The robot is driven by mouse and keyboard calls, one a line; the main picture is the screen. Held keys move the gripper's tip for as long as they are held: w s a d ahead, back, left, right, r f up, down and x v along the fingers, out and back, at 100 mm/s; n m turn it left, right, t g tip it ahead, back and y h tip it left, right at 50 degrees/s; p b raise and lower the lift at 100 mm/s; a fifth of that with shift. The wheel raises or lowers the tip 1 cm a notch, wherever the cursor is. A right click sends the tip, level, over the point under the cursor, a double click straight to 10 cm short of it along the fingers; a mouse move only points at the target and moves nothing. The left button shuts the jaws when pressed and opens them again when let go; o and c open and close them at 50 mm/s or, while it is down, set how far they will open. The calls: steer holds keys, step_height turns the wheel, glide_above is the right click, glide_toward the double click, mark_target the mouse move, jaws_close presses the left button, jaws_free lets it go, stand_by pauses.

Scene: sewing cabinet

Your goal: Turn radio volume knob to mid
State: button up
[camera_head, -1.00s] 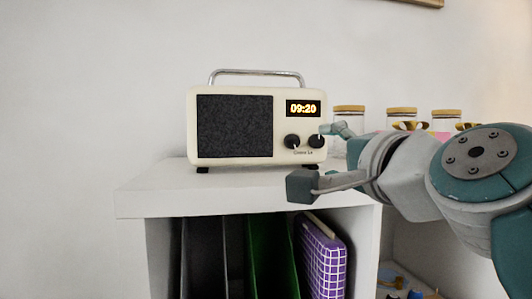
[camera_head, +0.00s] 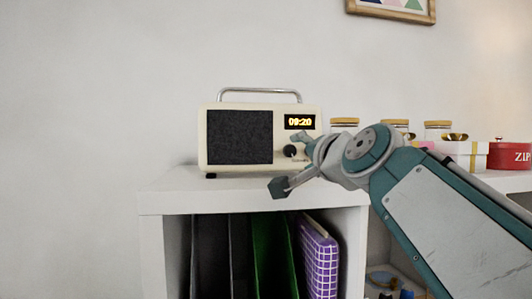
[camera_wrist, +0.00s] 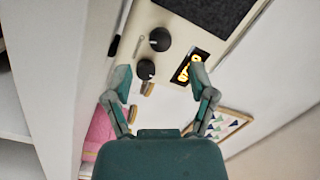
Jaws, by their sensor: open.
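The cream radio (camera_head: 238,162) stands on the white cabinet top, with a dark speaker panel, a metal handle and a lit display (camera_head: 299,122) reading 09:20. One black knob (camera_head: 290,151) shows below the display in the head view; my gripper hides the other. The wrist view shows two black knobs, one (camera_wrist: 160,39) farther from the gripper and one (camera_wrist: 145,69) nearer. My gripper (camera_head: 288,162) is open in front of the radio's right side. In the wrist view its fingers (camera_wrist: 160,77) are spread, with nothing held, and the nearer knob appears between them.
The white cabinet top (camera_head: 170,197) has free room left of the radio. Lidded jars (camera_head: 344,125), a white box and a red tin (camera_head: 508,156) stand to the right. Folders and a purple checked binder (camera_head: 318,262) fill the shelf below.

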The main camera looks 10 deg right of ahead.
mark_target(291, 152)
steer(key=w, duration=0.5)
steer(key=shift+w+a, duration=0.15)
steer(key=shift+a, duration=0.2)
jaws_close()
